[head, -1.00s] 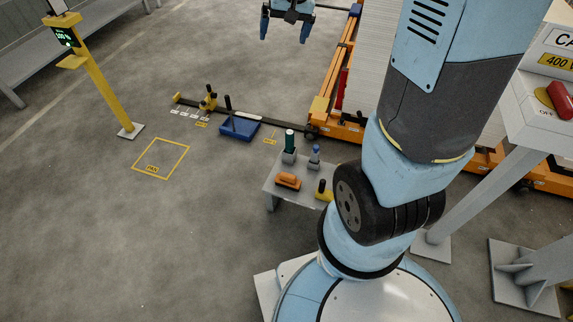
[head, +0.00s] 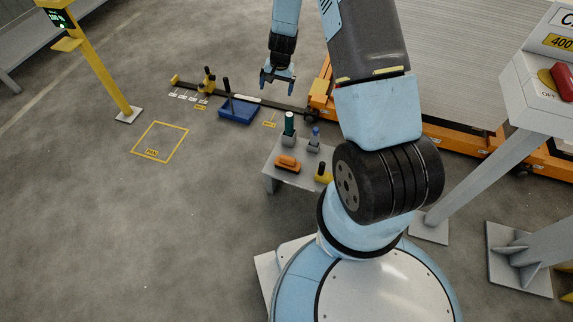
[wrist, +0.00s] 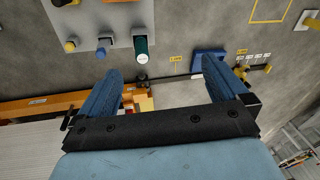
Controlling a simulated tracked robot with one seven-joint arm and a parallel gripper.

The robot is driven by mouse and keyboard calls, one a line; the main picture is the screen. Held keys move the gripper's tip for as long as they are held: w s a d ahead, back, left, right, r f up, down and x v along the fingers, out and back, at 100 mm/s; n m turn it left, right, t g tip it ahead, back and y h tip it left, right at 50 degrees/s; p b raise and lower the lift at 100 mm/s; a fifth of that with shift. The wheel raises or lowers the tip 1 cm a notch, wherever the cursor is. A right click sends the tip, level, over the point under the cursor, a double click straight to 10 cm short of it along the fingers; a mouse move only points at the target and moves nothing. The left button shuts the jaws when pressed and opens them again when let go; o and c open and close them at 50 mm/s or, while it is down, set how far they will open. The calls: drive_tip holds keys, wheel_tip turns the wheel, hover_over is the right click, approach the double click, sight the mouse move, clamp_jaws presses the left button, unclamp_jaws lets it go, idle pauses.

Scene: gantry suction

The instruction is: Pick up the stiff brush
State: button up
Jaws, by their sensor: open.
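An orange block with a darker underside (head: 288,163), which looks like the stiff brush, lies on a small grey table (head: 279,181) in the head view. Only an orange sliver shows at the top edge of the wrist view, and I cannot tell whether it is the brush. My gripper (head: 277,89) is open and empty, pointing down, beyond the table and above the floor near the rail. In the wrist view my gripper (wrist: 163,70) has its blue fingers wide apart with nothing between them.
On the table, a green cylinder (head: 290,123) and a blue-topped item (head: 315,136) stand in grey holders, with a yellow item (head: 323,173) in front. A blue tray (head: 238,110) lies by the rail. An orange gantry frame (head: 480,148) is at right.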

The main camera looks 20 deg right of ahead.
wheel_tip(320, 180, down, 14)
drive_tip(key=s+f+m+g, duration=0.1)
drive_tip(key=s, duration=0.2)
drive_tip(key=m+h, duration=0.1)
hover_over(288, 158)
wheel_tip(288, 158, down, 10)
drive_tip(key=shift+g, duration=0.3)
drive_tip(key=f, duration=0.8)
drive_tip(key=shift+w+a, duration=0.2)
drive_tip(key=shift+w, duration=0.05)
drive_tip(key=shift+s+d+f, duration=0.1)
drive_tip(key=shift+d+f, duration=0.05)
drive_tip(key=shift+f, duration=2.5)
drive_tip(key=shift+c, duration=0.2)
drive_tip(key=c, duration=0.7)
drive_tip(key=shift+r, duration=0.1)
drive_tip(key=shift+c, duration=0.2)
